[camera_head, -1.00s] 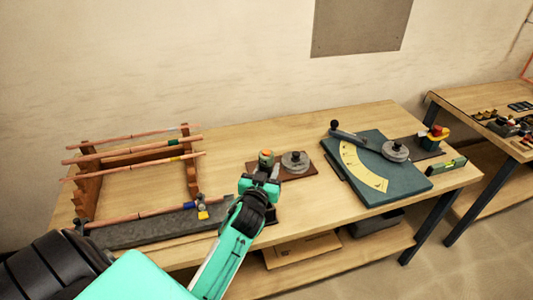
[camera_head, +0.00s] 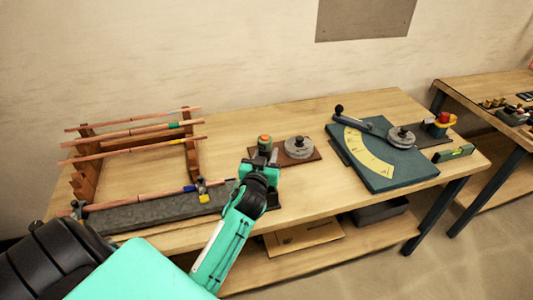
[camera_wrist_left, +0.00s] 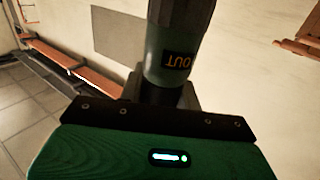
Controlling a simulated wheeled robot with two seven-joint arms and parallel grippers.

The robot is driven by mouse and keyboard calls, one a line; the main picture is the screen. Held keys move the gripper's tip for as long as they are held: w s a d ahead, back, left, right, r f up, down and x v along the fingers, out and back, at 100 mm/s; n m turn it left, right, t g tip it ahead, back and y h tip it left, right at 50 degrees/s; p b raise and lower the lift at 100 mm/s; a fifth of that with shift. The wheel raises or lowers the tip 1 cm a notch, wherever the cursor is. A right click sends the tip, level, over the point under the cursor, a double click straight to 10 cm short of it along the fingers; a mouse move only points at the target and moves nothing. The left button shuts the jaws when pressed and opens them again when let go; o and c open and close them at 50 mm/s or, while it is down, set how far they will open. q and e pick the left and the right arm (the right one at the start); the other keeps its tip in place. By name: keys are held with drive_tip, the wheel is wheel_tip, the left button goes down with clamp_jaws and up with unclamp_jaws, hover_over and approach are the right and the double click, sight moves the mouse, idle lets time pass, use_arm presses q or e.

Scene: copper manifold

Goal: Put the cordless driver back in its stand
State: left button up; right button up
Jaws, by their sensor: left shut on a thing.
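My left gripper (camera_head: 263,160) is over the middle of the bench, in front of a brown board. It is shut on the cordless driver (camera_head: 265,142), a green upright body with an orange top standing above the jaws. My right gripper is out of view.
A wooden rack (camera_head: 84,165) with copper tubes and a grey slab (camera_head: 150,213) are at left. A steel disc (camera_head: 299,147) sits on the brown board (camera_head: 313,157). A blue-green plate with yellow scale (camera_head: 400,180) is at right. Bare wood shows at the back.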

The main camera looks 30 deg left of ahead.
use_arm(q)
wheel_tip(320, 180, down, 5)
drive_tip(key=b, duration=0.3)
drive_tip(key=shift+f+b, duration=0.1)
drive_tip(key=shift+b, duration=0.25)
drive_tip(key=shift+f+b, duration=0.65)
drive_tip(key=shift+f, duration=0.2)
drive_tip(key=o, duration=1.2)
drive_tip(key=shift+c, duration=0.2)
drive_tip(key=shift+f, duration=0.1)
drive_tip(key=shift+s, duration=0.15)
